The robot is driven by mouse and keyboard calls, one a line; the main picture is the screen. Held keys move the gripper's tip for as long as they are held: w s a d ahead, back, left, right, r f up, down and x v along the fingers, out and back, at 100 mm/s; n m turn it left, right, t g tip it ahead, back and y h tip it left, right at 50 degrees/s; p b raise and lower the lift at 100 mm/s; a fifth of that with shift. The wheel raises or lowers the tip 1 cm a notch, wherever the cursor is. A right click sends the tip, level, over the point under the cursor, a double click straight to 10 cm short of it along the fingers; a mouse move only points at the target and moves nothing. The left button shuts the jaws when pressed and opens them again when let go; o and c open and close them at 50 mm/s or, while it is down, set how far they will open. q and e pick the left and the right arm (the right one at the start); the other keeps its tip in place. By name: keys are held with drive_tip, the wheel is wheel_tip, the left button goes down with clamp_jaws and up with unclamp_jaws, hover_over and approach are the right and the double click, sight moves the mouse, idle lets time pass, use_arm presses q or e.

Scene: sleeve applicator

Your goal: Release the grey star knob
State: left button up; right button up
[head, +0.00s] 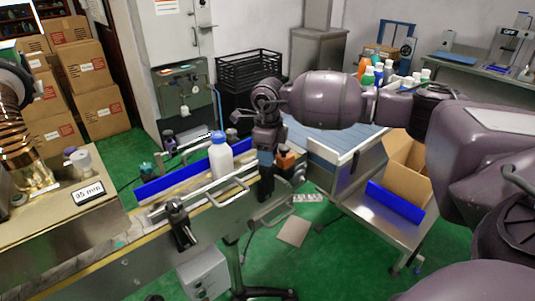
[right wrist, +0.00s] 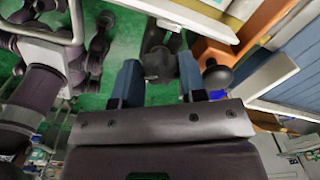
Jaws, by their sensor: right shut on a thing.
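My right gripper (head: 265,172) points down at the right end of the conveyor in the head view. In the right wrist view its two blue-grey fingers (right wrist: 160,80) stand on either side of the dark grey star knob (right wrist: 159,63), and the gripper is shut on it. The knob sits between the fingers with its stem running away from me. In the head view the gripper hides the knob. My left gripper is not in view.
A white bottle with a blue cap (head: 221,158) stands on the conveyor beside my right gripper. A blue guide rail (head: 170,182) runs behind it. A black ball knob (right wrist: 217,76) is close to the right finger. An open cardboard box (head: 408,165) stands at right.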

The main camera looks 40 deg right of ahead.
drive_tip(key=n, duration=0.2)
drive_tip(key=shift+f+n, duration=0.1)
drive_tip(key=shift+n, duration=0.3)
drive_tip(key=n+b, duration=0.1)
drive_tip(key=n, duration=0.2)
drive_tip(key=shift+n, duration=0.3)
drive_tip(key=n+b, duration=0.1)
drive_tip(key=n, duration=0.2)
drive_tip(key=shift+n, duration=1.1)
drive_tip(key=shift+b, duration=0.3)
drive_tip(key=shift+n, duration=0.3)
